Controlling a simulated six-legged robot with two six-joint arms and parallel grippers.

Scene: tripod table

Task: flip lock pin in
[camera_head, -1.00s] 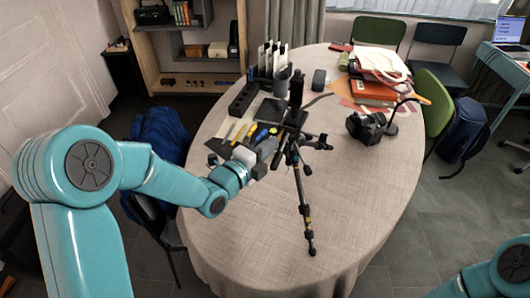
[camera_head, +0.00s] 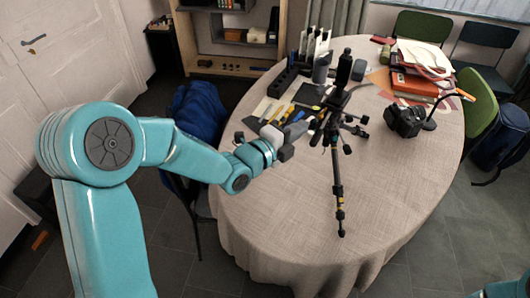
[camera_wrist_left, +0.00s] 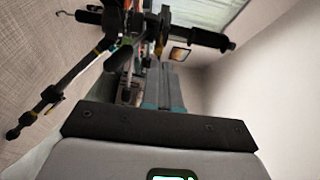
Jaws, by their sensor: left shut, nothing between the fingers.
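A black tripod (camera_head: 338,185) stands on the table in the head view, one leg reaching toward the front edge. Its upright head part (camera_head: 343,70) is dark. In the wrist view the tripod (camera_wrist_left: 52,94) shows at the upper left, with a black handle (camera_wrist_left: 200,37) reaching right. The lock pin is too small to make out. My left gripper (camera_head: 305,128) is shut and empty, just left of the tripod's upper part. I cannot tell whether it touches the tripod. In the wrist view its fingers (camera_wrist_left: 163,88) point toward the top. My right gripper is out of view.
The round table (camera_head: 285,210) has free room in front. Pens and dark cards lie behind the left gripper. A black camera (camera_head: 403,121) stands to the right of the tripod, with stacked books (camera_head: 414,86) behind. A chair with blue cloth (camera_head: 203,118) stands left.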

